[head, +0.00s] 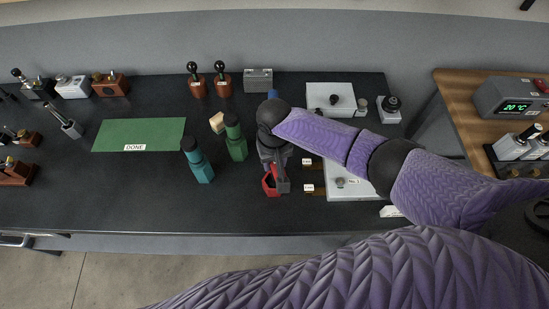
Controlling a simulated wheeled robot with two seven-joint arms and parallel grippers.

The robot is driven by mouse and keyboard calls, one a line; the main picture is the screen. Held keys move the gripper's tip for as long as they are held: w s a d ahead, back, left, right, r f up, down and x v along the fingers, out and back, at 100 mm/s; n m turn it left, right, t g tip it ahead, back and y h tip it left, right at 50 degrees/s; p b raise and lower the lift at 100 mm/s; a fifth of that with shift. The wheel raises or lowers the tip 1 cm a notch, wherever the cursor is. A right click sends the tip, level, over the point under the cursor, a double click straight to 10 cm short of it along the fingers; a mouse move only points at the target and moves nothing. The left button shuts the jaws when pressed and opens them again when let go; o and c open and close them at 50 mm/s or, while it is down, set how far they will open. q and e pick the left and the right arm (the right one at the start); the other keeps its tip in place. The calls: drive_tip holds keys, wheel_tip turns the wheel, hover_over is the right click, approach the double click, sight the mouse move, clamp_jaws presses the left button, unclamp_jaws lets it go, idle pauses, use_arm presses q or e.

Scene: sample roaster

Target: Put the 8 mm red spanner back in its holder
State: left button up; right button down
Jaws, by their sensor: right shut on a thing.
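My right gripper (276,180) reaches in from the right over the dark worktop. It is shut on a red thing (268,183), which looks like the red spanner. Only part of the red shows, and the fingers hide the rest. No size mark on it can be read. Two small brown blocks with white labels, one farther back (308,163) and one nearer (309,189), lie just right of the gripper. Their labels are too small to read, and I cannot tell which thing is the holder. My left gripper is not in view.
Teal (197,161) and green (236,139) bottle-like things stand left of the gripper. A green mat (135,136) marked DONE lies farther left. A white plate (350,184) is to the right, partly behind my arm.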

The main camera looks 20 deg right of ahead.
drive_tip(key=shift+f+b, duration=0.4)
drive_tip(key=shift+f, duration=0.4)
drive_tip(key=shift+c, duration=1.2)
unclamp_jaws()
wheel_tip(320, 180, up, 10)
drive_tip(key=p, duration=0.3)
